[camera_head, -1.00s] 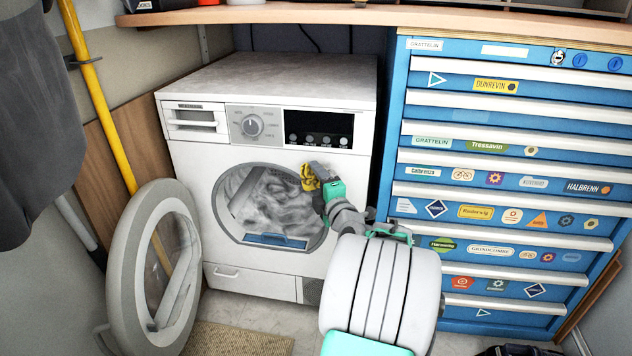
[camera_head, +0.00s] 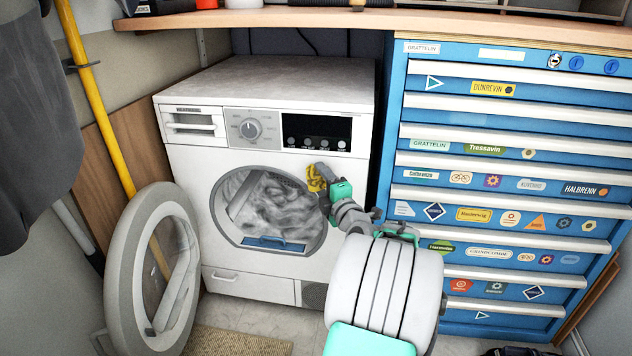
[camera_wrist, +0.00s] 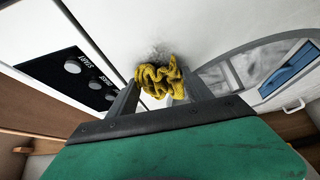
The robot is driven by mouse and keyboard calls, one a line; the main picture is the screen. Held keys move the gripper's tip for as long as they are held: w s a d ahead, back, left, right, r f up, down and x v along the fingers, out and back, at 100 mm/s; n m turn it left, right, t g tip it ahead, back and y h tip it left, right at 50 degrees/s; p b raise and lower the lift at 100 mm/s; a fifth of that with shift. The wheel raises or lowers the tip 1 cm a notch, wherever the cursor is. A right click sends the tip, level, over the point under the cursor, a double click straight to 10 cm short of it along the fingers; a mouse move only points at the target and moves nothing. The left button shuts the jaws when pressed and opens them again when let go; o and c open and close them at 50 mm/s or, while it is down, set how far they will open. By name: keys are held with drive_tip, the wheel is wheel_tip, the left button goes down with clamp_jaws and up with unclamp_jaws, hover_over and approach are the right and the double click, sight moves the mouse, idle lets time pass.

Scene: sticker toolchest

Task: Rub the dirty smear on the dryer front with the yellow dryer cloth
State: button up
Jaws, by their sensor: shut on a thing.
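The white dryer (camera_head: 345,185) stands against the back wall with its round door open to the left. My gripper (camera_head: 318,178) is at the dryer front, just right of the drum opening's upper edge and below the control panel. It is shut on the crumpled yellow cloth (camera_head: 314,180). In the wrist view the cloth (camera_wrist: 158,80) is bunched between my two fingers (camera_wrist: 150,92), close against the white front; firm contact cannot be told. A grey dirty smear (camera_wrist: 155,52) shows on the front just beyond the cloth, partly hidden by it. The smear is not visible in the head view.
The open dryer door (camera_head: 125,270) stands at the left. A blue tool chest (camera_head: 408,125) with several stickered drawers is at the right. A wooden worktop (camera_head: 300,16) runs above. A yellow pole (camera_head: 90,80) leans at the left, and a mat (camera_head: 240,342) lies on the floor.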

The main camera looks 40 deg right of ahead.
sight(349, 176)
drive_tip(key=shift+s+d+r, duration=0.1)
drive_tip(key=shift+s+d, duration=1.3)
drive_tip(key=shift+s, duration=0.3)
drive_tip(key=shift+s+d, duration=1.35)
drive_tip(key=shift+s, duration=0.3)
drive_tip(key=w+a, duration=0.2)
drive_tip(key=w, duration=0.1)
drive_tip(key=w+a, duration=0.5)
drive_tip(key=shift+w, duration=0.3)
drive_tip(key=shift+s+d, duration=0.2)
drive_tip(key=shift+s, duration=0.05)
drive_tip(key=shift+s+a, duration=0.95)
drive_tip(key=shift+a, duration=0.25)
drive_tip(key=shift+s+a, duration=0.9)
drive_tip(key=shift+a, duration=0.25)
drive_tip(key=shift+s+a, duration=0.9)
drive_tip(key=shift+a, duration=0.25)
